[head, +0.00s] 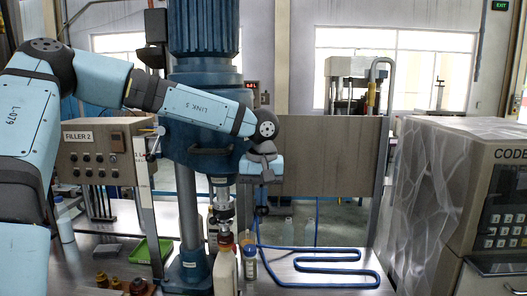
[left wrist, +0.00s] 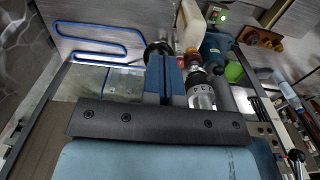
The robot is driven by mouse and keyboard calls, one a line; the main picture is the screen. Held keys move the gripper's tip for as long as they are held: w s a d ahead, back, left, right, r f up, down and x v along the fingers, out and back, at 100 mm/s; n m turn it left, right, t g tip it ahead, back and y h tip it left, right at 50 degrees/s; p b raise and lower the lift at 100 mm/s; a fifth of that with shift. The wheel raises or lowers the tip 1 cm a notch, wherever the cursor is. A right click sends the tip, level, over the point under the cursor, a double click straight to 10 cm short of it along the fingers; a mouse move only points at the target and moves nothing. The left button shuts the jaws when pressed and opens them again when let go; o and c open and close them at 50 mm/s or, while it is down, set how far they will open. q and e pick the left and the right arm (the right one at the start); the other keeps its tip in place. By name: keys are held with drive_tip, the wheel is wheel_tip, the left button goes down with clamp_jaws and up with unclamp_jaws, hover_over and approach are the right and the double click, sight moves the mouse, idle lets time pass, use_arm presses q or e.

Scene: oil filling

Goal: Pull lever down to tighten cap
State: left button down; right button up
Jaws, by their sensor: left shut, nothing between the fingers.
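The blue capping press (head: 205,110) stands left of centre in the head view, with its metal chuck (head: 224,208) pointing down. Below the chuck, a cream bottle (head: 226,272) with a red cap (head: 226,241) stands upright. The bottle also shows in the left wrist view (left wrist: 190,24). My left gripper (head: 262,203) points down just right of the chuck, its fingers shut and empty. A dark round knob (left wrist: 158,49), apparently the lever's end, shows at the fingertips in the left wrist view; contact cannot be told. The rest of the lever is hidden. My right gripper is not seen.
A smaller bottle (head: 249,263) stands right of the capped one. A blue hose (head: 330,271) loops over the bench to the right. A green tray (head: 150,250) and brass-coloured parts (head: 138,286) lie left. A coding machine (head: 455,200) stands at the right.

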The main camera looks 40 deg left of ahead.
use_arm(q)
drive_tip(key=shift+w+a+f+b, duration=0.2)
drive_tip(key=shift+f+b, duration=0.15)
drive_tip(key=shift+f, duration=0.25)
drive_tip(key=shift+w+a+f, duration=0.3)
drive_tip(key=shift+f, duration=0.05)
drive_tip(key=shift+w+a+f+b, duration=0.25)
drive_tip(key=shift+f+b, duration=0.15)
drive_tip(key=shift+b, duration=0.1)
drive_tip(key=shift+r, duration=0.2)
idle(1.0)
